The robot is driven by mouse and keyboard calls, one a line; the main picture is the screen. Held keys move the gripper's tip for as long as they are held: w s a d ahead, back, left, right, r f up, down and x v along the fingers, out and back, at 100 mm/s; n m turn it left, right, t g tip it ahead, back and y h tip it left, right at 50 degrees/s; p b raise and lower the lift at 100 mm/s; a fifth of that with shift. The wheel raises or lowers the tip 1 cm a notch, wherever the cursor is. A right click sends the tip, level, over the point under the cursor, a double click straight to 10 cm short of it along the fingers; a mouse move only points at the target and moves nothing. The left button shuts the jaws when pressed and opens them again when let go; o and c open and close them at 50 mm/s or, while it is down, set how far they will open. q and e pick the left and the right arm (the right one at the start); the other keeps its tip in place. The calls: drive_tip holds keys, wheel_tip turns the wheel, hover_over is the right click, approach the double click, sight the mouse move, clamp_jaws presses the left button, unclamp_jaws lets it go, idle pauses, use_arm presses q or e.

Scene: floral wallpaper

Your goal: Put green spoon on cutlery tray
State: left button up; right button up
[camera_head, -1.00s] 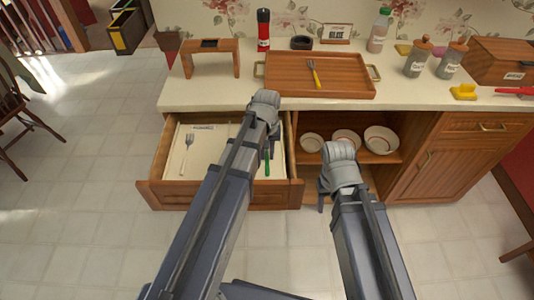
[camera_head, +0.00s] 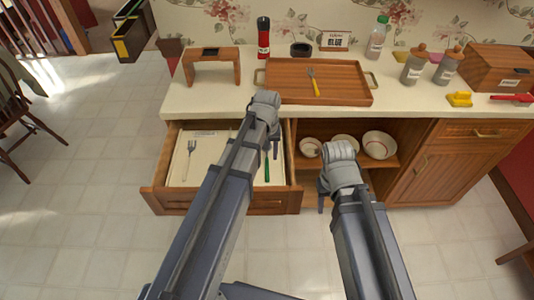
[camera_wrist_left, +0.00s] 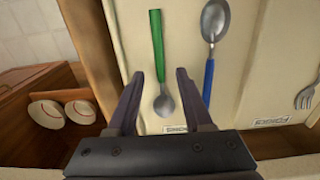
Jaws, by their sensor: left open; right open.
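The green spoon (camera_wrist_left: 157,45) lies in the open drawer (camera_head: 224,201), and its green handle (camera_head: 267,168) shows beside my left arm in the head view. In the left wrist view its metal bowl is nearest my wrist. My left gripper (camera_wrist_left: 158,76) is open above the drawer, with a finger on each side of the spoon in the picture and nothing held. A wooden tray (camera_head: 348,95) stands on the counter with a yellow-handled fork (camera_head: 314,83) in it. My right gripper (camera_head: 322,190) is in front of the cabinet, its fingers mostly hidden.
A blue-handled spoon (camera_wrist_left: 208,82) and a fork (camera_wrist_left: 304,98) also lie in the drawer. Bowls (camera_head: 378,145) stand on the open shelf to the right. On the counter are a wooden stand (camera_head: 211,55), a flashlight (camera_head: 263,40), jars (camera_head: 414,66) and a wooden box (camera_head: 498,68).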

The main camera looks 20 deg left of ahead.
sight(267, 162)
use_arm(q)
wheel_tip(267, 162, up, 9)
drive_tip(key=p, duration=0.8)
drive_tip(key=s+d+m+y, duration=0.1)
drive_tip(key=s+d+m, duration=0.6)
drive_tip(key=s+d, duration=0.3)
drive_tip(key=s, duration=0.4)
drive_tip(key=shift+s+d, duration=0.15)
drive_tip(key=shift+d, duration=0.1)
